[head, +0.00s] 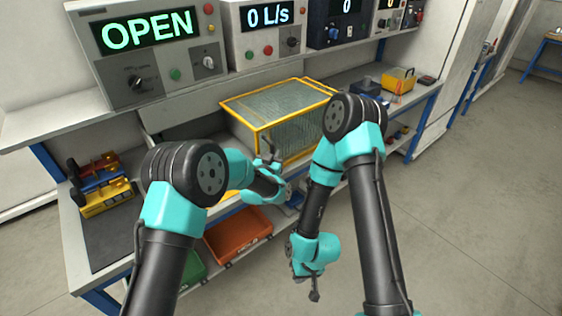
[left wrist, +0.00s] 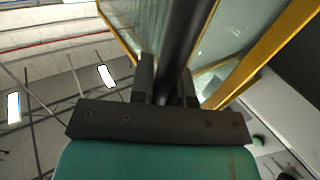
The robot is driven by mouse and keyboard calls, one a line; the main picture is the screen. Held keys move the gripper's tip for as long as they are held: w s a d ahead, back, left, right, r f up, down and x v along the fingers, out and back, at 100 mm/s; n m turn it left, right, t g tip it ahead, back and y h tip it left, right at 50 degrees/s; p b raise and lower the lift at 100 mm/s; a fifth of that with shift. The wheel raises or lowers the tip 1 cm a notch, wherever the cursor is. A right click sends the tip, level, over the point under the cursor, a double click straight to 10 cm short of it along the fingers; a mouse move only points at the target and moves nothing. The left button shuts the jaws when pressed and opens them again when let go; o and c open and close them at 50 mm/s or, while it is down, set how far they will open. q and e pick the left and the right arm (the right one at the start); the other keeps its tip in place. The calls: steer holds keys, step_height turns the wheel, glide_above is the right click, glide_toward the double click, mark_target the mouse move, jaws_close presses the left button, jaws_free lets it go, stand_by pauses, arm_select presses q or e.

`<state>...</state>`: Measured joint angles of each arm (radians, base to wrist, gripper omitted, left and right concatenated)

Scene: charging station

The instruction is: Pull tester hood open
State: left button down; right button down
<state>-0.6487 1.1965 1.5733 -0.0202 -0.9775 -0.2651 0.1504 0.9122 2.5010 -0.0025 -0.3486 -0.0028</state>
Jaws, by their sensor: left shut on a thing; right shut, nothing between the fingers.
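The tester hood (head: 262,124) is a yellow-framed box with clear, mesh-like panels, standing on the bench in the head view. Its upper frame juts out toward the upper left. My left gripper (head: 268,160) is at the hood's near side. In the left wrist view, my left gripper (left wrist: 167,88) is shut on a dark bar (left wrist: 184,40), which looks like the hood handle. Yellow frame edges and clear panels (left wrist: 228,32) show behind the bar. My right gripper (head: 314,294) is shut and empty, pointing down in front of the bench, away from the hood.
A display box (head: 146,45) behind the bench reads OPEN, and another box (head: 264,28) reads 0 L/s. Yellow and red devices (head: 102,188) lie on a dark mat at left. An orange bin (head: 238,236) and a green bin hang below the front edge. A yellow case (head: 398,80) stands at right.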

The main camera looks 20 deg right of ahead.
arm_select(q)
steer(key=shift+d, duration=0.4)
steer(key=c, duration=1.1)
jaws_free()
steer(key=shift+w, duration=0.1)
steer(key=shift+a, duration=0.15)
steer(key=v, duration=1.7)
